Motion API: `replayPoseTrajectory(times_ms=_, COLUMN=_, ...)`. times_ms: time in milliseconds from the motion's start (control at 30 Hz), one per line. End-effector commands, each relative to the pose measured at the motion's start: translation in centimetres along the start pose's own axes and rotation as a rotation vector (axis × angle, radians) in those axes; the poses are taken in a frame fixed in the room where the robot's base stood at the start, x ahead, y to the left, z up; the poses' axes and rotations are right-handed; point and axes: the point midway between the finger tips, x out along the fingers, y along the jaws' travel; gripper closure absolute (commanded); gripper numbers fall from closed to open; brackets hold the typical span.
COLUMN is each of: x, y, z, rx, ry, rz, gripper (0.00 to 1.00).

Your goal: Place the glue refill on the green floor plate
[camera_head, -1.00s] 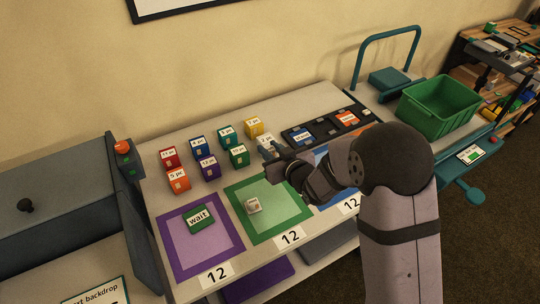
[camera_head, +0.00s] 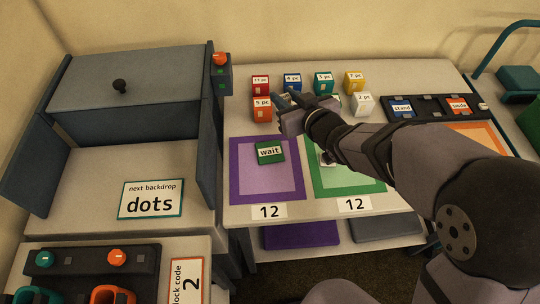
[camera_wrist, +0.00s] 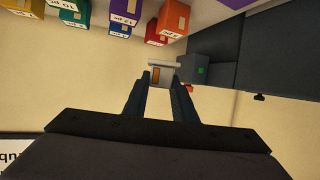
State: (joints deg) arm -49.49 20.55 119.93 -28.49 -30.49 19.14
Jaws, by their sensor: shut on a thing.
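My gripper (camera_head: 284,98) is above the table, among the labelled blocks and just right of the orange block in the picture. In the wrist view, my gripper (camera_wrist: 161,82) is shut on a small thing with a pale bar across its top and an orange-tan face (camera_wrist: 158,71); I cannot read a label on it. The green floor plate (camera_head: 318,189) lies on the table right of the purple one, partly hidden by my arm. Which thing is the glue refill is not readable here.
The purple plate (camera_head: 238,180) bears a green "wait" block (camera_head: 270,153). Red (camera_head: 260,85), blue (camera_head: 292,83), teal (camera_head: 323,82), yellow (camera_head: 354,82), orange (camera_head: 262,109) and white (camera_head: 362,104) blocks stand behind. A dark tray (camera_head: 430,107) is at right. A grey cabinet wall (camera_head: 208,135) borders the left.

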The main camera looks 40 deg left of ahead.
Motion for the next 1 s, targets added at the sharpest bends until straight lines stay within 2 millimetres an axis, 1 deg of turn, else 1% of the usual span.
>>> replayPoseTrajectory(times_ms=33, x=0.0, y=-1.7, z=0.0, rx=-0.012, ry=0.002, rz=-0.026, gripper=0.97)
replayPoseTrajectory(times_ms=100, x=-0.2, y=-3.5, z=-0.3, rx=-0.022, ry=0.002, rz=-0.052, gripper=0.97)
replayPoseTrajectory(times_ms=200, x=-0.7, y=-5.3, z=-0.3, rx=-0.032, ry=0.0, rz=-0.078, gripper=0.97)
replayPoseTrajectory(times_ms=267, x=-1.2, y=-6.0, z=0.0, rx=-0.034, ry=-0.001, rz=-0.084, gripper=0.97)
replayPoseTrajectory(times_ms=333, x=-1.6, y=-5.8, z=0.7, rx=-0.029, ry=-0.004, rz=-0.076, gripper=0.97)
replayPoseTrajectory(times_ms=500, x=-1.6, y=-5.6, z=3.0, rx=-0.023, ry=-0.005, rz=-0.063, gripper=0.97)
replayPoseTrajectory(times_ms=633, x=-1.6, y=-5.4, z=3.8, rx=-0.02, ry=-0.002, rz=-0.051, gripper=0.97)
replayPoseTrajectory(times_ms=833, x=-1.5, y=-5.3, z=4.3, rx=-0.018, ry=-0.003, rz=-0.046, gripper=0.97)
replayPoseTrajectory(times_ms=1000, x=-0.7, y=-5.3, z=6.4, rx=-0.017, ry=-0.006, rz=-0.046, gripper=0.97)
